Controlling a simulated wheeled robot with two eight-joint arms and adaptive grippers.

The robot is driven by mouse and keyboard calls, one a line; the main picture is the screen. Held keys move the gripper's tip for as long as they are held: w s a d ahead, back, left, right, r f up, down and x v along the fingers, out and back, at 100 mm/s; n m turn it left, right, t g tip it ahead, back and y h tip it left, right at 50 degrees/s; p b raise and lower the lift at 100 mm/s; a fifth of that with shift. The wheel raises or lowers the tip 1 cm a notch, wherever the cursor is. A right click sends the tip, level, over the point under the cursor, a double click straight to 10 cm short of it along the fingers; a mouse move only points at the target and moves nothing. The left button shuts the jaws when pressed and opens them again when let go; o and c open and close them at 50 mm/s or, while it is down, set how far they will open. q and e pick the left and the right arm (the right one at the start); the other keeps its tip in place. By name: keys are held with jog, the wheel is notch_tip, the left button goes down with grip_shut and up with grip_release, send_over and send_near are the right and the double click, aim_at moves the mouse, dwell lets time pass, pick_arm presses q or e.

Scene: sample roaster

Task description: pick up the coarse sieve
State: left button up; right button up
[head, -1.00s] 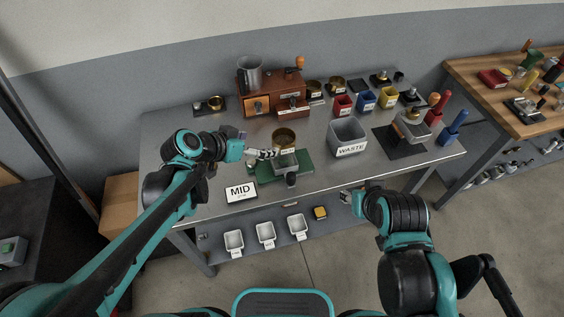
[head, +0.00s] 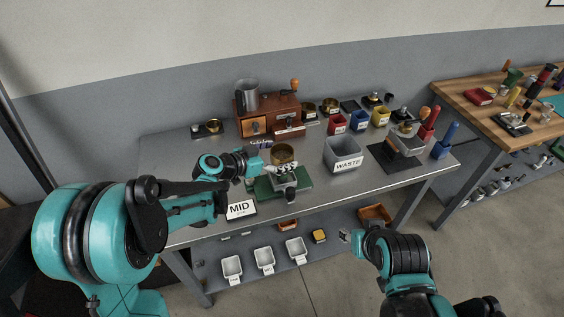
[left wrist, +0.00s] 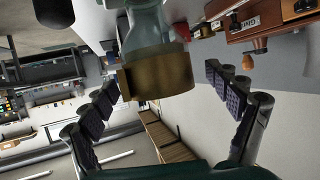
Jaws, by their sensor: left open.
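A brass cylinder (head: 283,153), which may be the coarse sieve, sits on a grey device (head: 290,180) on a green mat (head: 262,188); I cannot read a label on it. My left gripper (head: 284,169) is in front of the cylinder in the head view, partly covering its lower part. In the left wrist view the brass cylinder (left wrist: 160,75) lies between the two spread, dark-padded fingers, with a gap visible on the right. My right gripper (head: 346,236) is small beyond the table's front edge, away from the cylinder.
A waste bin (head: 345,165) stands right of the mat. A MID sign (head: 240,208) is at the front left. Behind are a wooden grinder (head: 255,122), small brass cups (head: 331,105) and red, blue and yellow bins (head: 358,121). White trays (head: 264,259) lie on the lower shelf.

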pick_arm(q)
jog(key=shift+w+d+f, duration=0.2)
jog(key=shift+w+d, duration=0.15)
jog(key=shift+d, duration=0.1)
jog(key=shift+r, duration=0.1)
jog(key=c, duration=1.4)
